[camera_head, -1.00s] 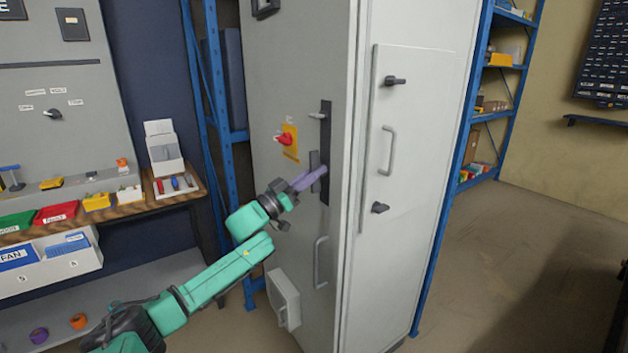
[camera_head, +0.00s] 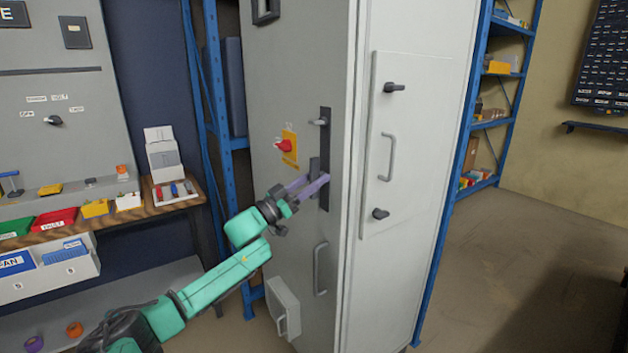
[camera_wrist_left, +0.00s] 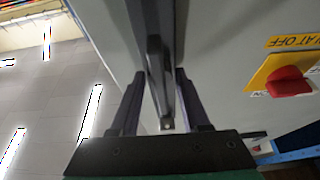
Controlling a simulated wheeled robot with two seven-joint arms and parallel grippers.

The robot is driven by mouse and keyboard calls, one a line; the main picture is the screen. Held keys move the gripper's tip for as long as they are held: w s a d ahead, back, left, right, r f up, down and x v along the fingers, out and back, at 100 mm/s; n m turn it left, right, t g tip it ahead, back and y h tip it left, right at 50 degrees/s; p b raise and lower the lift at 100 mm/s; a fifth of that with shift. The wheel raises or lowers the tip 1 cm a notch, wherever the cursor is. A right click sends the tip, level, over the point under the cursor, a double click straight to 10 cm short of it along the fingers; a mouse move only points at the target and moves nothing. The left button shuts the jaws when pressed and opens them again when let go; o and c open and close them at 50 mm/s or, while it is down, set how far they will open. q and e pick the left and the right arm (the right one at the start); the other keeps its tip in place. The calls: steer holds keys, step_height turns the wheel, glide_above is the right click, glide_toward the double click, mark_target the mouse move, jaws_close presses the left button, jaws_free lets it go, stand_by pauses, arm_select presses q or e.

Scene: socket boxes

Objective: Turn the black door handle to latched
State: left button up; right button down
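The black door handle (camera_head: 314,166) is a dark upright lever beside a long dark plate (camera_head: 325,140) on the grey cabinet's front. My left gripper (camera_head: 320,183) is at the lower part of this handle, with its purple-grey fingers pointing at the door. In the left wrist view the black handle (camera_wrist_left: 157,75) stands between the two fingers of the gripper (camera_wrist_left: 160,74). Gaps show on both sides, so the fingers look open around it, not clamped. The fingers partly hide the handle's lower end in the head view. My right gripper is not in view.
A red rotary switch on a yellow plate (camera_head: 287,146) is left of the handle. A grey pull handle (camera_head: 320,268) and a small box (camera_head: 283,305) sit lower on the door. A blue shelf frame (camera_head: 226,180) stands close to the left.

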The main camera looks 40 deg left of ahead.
arm_select(q)
steer(key=shift+s+a+f, duration=0.2)
steer(key=shift+s+f, duration=0.2)
steer(key=shift+s, duration=0.1)
steer(key=v, duration=1.3)
steer(key=shift+s+b, duration=0.2)
steer(key=shift+b, duration=0.2)
